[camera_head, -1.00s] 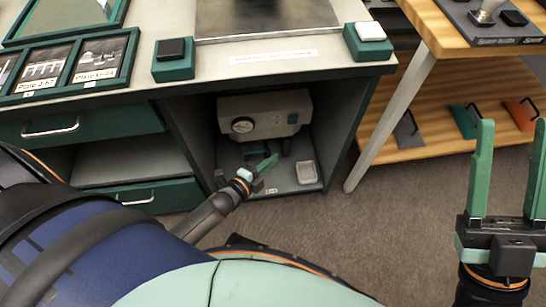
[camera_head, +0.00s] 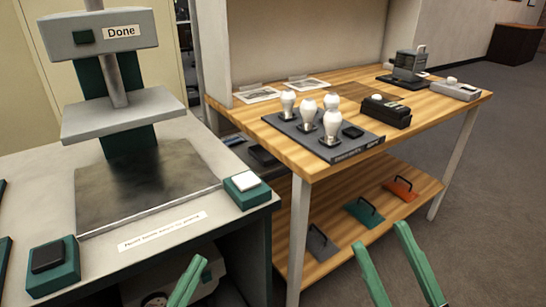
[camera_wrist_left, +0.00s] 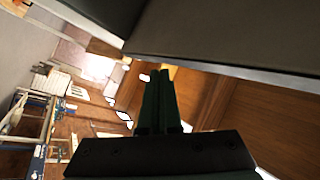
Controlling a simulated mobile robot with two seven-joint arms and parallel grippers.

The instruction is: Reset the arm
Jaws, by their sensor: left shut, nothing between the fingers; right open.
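My left gripper (camera_head: 187,283) shows at the bottom of the head view, in front of the grey press bench. Its green fingers are together with nothing between them. In the left wrist view its fingers (camera_wrist_left: 158,100) also lie side by side, close under a dark grey panel edge (camera_wrist_left: 220,65). My right gripper (camera_head: 385,255) is at the bottom right of the head view. Its two green fingers stand apart and empty, in front of the wooden table's lower shelf. The rest of both arms is out of the head view.
The bench carries a press marked "Done" (camera_head: 105,38), a black button (camera_head: 50,257) and a white button (camera_head: 246,182). Floor is clear at right.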

